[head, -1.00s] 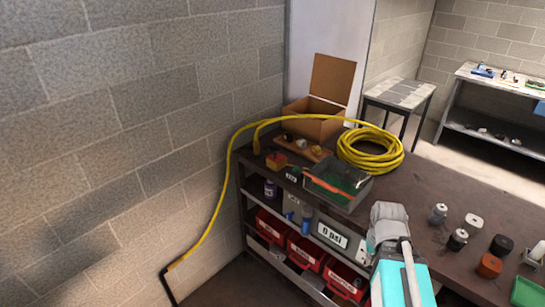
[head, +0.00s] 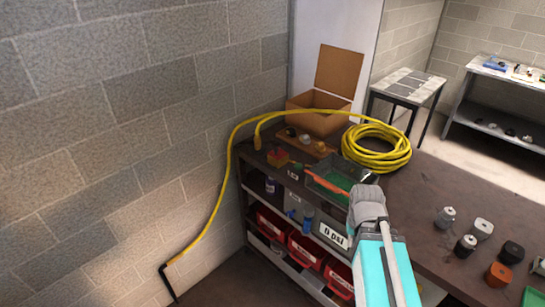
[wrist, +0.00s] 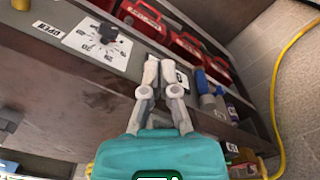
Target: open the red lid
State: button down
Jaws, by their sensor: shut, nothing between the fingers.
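I cannot tell for certain which part is the red lid. A small red-and-yellow box (head: 278,157) sits at the far left end of the dark bench, and red labelled bins (head: 306,248) stand on the shelf below. In the wrist view the red bins (wrist: 187,48) lie beyond my fingers. My gripper (head: 367,193) is in front of the bench, by the right end of the clear tray. It shows in the wrist view (wrist: 160,63) with its fingers together, empty, pointing toward the shelf and bins.
The clear tray (head: 338,180) holds green and orange items. A coiled yellow hose (head: 378,148) and an open cardboard box (head: 318,115) stand behind it. Several small canisters (head: 466,245) stand at right. The wrist view shows a dial (wrist: 107,34) and blue bottles (wrist: 207,88).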

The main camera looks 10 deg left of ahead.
jog(key=w+a+f+n+t+h+b, duration=0.2)
jog(key=w+a+n+b, duration=0.2)
jog(key=w+n, duration=0.1)
jog(key=w+a+f+n+t+h+b, duration=0.2)
jog(key=w+a+n+h+b, duration=0.1)
jog(key=w, duration=0.5)
jog(key=w+a+f+n+t+h+b, duration=0.1)
jog(key=w+a+f+n+h+b, duration=0.1)
jog(key=w+a+n+b, duration=0.3)
jog(key=shift+w+a+f+n+t+h+b, duration=0.1)
jog(key=shift+w+n+t+h+b, duration=0.3)
jog(key=shift+w+n, duration=0.85)
jog(key=w+a+n+t+b, duration=0.1)
jog(key=w+a+n, duration=0.1)
jog(key=a, duration=0.1)
jog(key=w+a+n+t+h+b, duration=0.1)
jog(key=a+n, duration=0.1)
jog(key=a, duration=0.1)
jog(key=w+a+n+t+b, duration=0.1)
jog(key=w+a+n+b, duration=0.1)
jog(key=a, duration=0.2)
jog(key=shift+w+r+n+t+h, duration=0.3)
jog(key=shift+n, duration=0.05)
jog(key=w+a+r+n+t+b, duration=0.2)
jog(key=a+n+t+b, duration=0.2)
jog(key=a+n, duration=0.4)
jog(key=a+t, duration=0.1)
jog(key=a, duration=0.5)
jog(key=shift+w+r, duration=0.2)
jog(key=shift+w, duration=0.15)
